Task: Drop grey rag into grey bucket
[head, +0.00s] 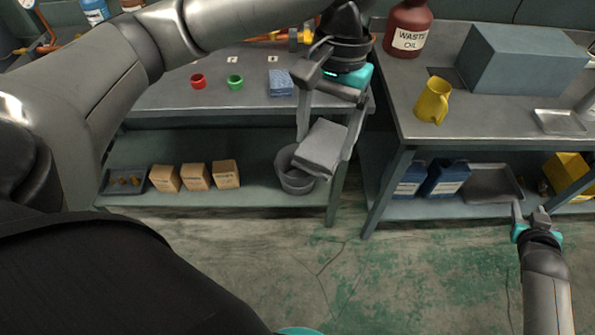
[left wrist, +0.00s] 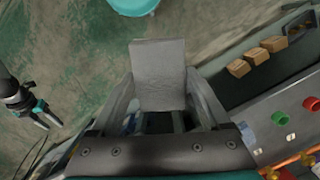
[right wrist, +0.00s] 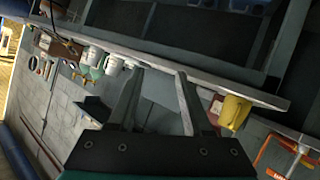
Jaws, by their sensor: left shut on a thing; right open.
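The grey rag (head: 322,148), a folded grey block, is held between the fingers of my left gripper (head: 325,140). It also shows in the left wrist view (left wrist: 158,75), gripped between both fingers. The grey bucket (head: 292,181) stands on the lower shelf of the left bench. In the head view the rag overlaps the bucket's right side and hides part of its opening; their height gap is hard to tell. The left wrist view does not clearly show the bucket. My right gripper (head: 530,212) is open and empty at the lower right, also in the right wrist view (right wrist: 155,80).
The left bench's lower shelf (head: 255,197) also holds three cardboard boxes (head: 196,176) and a dark tray (head: 122,187). A bench leg (head: 337,195) stands right of the bucket. A yellow jug (head: 432,101) is on the right bench. The floor in front is clear.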

